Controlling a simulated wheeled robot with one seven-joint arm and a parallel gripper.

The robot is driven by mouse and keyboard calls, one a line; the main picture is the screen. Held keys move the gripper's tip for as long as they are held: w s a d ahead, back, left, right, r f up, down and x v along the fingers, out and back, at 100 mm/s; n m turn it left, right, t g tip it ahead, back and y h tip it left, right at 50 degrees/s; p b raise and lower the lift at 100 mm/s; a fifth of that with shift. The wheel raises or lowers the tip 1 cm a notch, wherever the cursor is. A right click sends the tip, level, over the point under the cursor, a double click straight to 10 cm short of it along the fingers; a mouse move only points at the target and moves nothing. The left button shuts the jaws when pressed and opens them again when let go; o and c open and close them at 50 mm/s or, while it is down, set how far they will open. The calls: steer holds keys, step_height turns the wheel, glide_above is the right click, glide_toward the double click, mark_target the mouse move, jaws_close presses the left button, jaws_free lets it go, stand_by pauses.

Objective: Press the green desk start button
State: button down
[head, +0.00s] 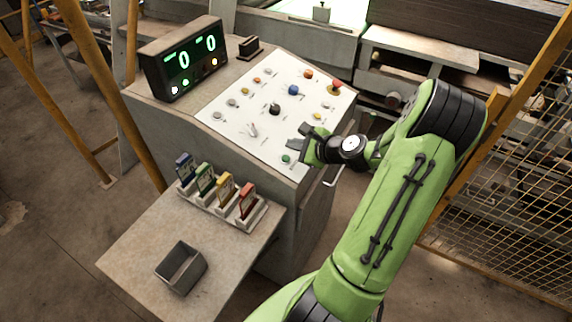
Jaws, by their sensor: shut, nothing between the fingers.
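The green desk start button (286,159) is a small round green button near the lower front corner of the white control panel (221,103). My gripper (291,143) is over the panel, a little above and right of the green button in the picture. Its dark fingers are shut and hold nothing. The green button shows clear of the fingers; I cannot tell how high the fingertips are above the panel.
The panel carries several other knobs and buttons, including a blue one (293,90) and a red one on yellow (335,88). A display box (183,60) stands behind. Coloured cards in a rack (222,212) and a grey bin (181,268) sit on the side table (125,262). Yellow mesh fencing (500,225) is at right.

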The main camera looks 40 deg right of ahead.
steer(key=shift+w+a+f+b, duration=0.15)
steer(key=shift+f+b, duration=0.1)
steer(key=shift+f, duration=0.3)
steer(key=shift+w+d+f+b, duration=0.15)
steer(key=shift+f+b, duration=0.1)
steer(key=shift+f, duration=0.35)
steer(key=shift+w+a+f+b, duration=0.15)
steer(key=shift+f+b, duration=0.1)
steer(key=shift+f, duration=0.3)
stand_by(0.6)
steer(key=shift+w+a+f, duration=0.1)
steer(key=shift+w+f, duration=0.05)
steer(key=shift+f, duration=0.2)
steer(key=shift+f+b, duration=0.35)
steer(key=shift+f, duration=0.05)
stand_by(0.4)
steer(key=shift+r+p, duration=0.75)
steer(key=shift+r, duration=0.05)
steer(key=shift+r, duration=0.1)
steer(key=r+p, duration=0.1)
steer(key=s+r+p, duration=0.1)
steer(key=r+p, duration=0.2)
steer(key=shift+s+d+r, duration=0.3)
steer(key=shift+r, duration=0.05)
